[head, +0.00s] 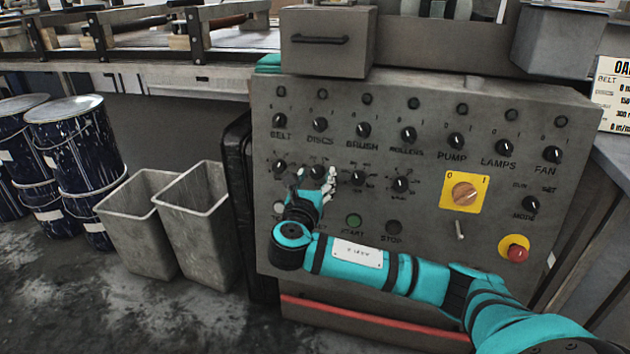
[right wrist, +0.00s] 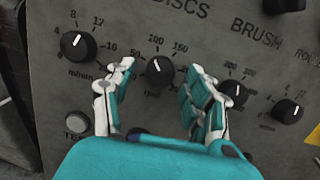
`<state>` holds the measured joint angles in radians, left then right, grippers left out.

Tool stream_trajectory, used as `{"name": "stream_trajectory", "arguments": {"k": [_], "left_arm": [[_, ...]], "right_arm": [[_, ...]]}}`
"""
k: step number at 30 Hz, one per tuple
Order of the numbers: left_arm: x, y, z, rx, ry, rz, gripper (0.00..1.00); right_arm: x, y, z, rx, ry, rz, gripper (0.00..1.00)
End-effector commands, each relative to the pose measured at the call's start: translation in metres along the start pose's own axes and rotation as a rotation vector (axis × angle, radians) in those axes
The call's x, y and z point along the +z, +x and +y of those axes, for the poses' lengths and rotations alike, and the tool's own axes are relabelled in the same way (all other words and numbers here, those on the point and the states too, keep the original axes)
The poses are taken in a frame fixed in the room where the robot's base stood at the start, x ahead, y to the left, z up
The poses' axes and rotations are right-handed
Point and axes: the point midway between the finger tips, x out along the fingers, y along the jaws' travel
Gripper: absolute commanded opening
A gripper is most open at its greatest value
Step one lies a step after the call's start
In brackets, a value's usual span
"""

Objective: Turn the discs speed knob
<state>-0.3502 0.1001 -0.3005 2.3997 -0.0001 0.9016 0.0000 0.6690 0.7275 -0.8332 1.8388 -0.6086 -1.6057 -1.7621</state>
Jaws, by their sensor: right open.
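The discs speed knob (right wrist: 159,70) is a round black knob with a white pointer line, below the DISCS label in the right wrist view. Its pointer is near the top of its number scale. In the head view this knob (head: 317,172) is in the lower knob row, beside my fingers. My right gripper (right wrist: 161,66) is open, with one finger on each side of the knob. No finger visibly grips it. The right gripper (head: 316,180) also shows in front of the grey panel (head: 430,235) in the head view. My left gripper is not in view.
Neighbouring knobs are close: the belt speed knob (right wrist: 78,46) to the left and the brush speed knob (right wrist: 234,94) to the right, near my right finger. A green START button (head: 353,221), a yellow-plated switch (head: 464,193) and a red emergency button (head: 516,252) are on the panel.

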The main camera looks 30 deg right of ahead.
Motion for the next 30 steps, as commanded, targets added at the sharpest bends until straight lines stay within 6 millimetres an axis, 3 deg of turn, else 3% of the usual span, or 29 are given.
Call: {"name": "stream_trajectory", "arguments": {"k": [3,15,30], "left_arm": [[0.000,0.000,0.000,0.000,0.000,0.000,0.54],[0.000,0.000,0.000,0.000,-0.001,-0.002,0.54],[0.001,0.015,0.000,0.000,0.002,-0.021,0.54]], "right_arm": [[0.000,0.000,0.000,0.000,0.000,0.000,0.54],[0.000,0.000,0.000,0.000,-0.001,0.000,0.01],[0.001,-0.001,0.001,-0.018,0.099,-0.004,0.00]]}}
